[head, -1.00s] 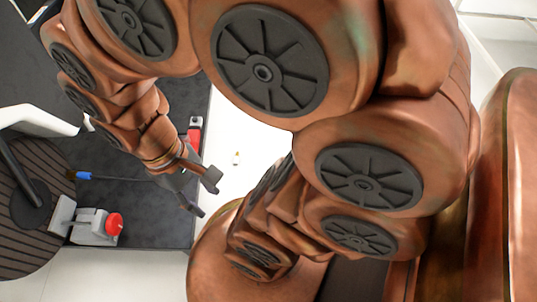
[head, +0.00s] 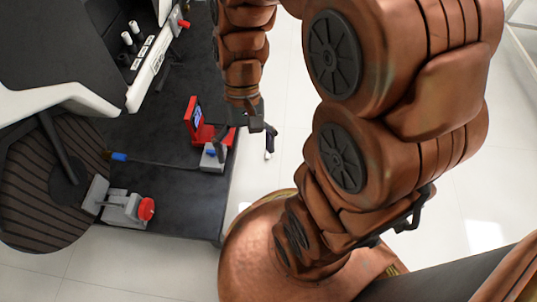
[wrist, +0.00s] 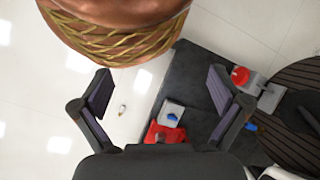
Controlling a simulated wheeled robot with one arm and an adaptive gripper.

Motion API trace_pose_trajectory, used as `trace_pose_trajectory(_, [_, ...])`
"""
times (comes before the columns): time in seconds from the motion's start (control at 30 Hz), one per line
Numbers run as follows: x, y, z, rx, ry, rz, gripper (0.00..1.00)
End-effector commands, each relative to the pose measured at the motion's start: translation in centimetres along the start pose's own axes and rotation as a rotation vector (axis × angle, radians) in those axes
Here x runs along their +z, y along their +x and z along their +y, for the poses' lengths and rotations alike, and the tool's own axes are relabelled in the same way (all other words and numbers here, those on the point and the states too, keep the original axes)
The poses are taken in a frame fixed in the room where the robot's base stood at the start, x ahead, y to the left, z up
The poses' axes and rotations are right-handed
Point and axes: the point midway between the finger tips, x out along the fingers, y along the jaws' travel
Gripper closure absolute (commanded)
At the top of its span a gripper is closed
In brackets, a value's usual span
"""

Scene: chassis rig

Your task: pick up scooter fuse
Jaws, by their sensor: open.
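A small white piece with an orange-brown part, likely the scooter fuse (wrist: 123,108), lies on the pale floor. It is beside the dark platform, left of centre in the wrist view. It shows in the head view as a small white bit (head: 267,156) just below a fingertip. My gripper (wrist: 159,90) is open and empty, with its fingers spread wide. The piece lies below the gripper, nearer the left finger in the wrist view. In the head view my gripper (head: 246,136) hangs over the platform's right edge.
The dark platform (head: 165,180) carries a red part (head: 198,120), a grey block with blue (head: 212,158), and a grey box with a red button (head: 147,208). A cable with a blue end (head: 119,157) lies across it. The floor right of the platform is mostly clear.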

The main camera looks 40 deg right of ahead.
Motion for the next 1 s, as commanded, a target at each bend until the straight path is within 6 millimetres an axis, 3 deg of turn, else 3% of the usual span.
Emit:
trace_pose_trajectory(0.47, [-11.4,0.8,-0.4,-0.269,0.28,-0.09,0.01])
trace_pose_trajectory(0.77, [-18.8,2.6,1.5,-0.441,0.46,-0.138,0.01])
trace_pose_trajectory(1.0, [-24.6,4.6,4.0,-0.58,0.607,-0.17,0.01])
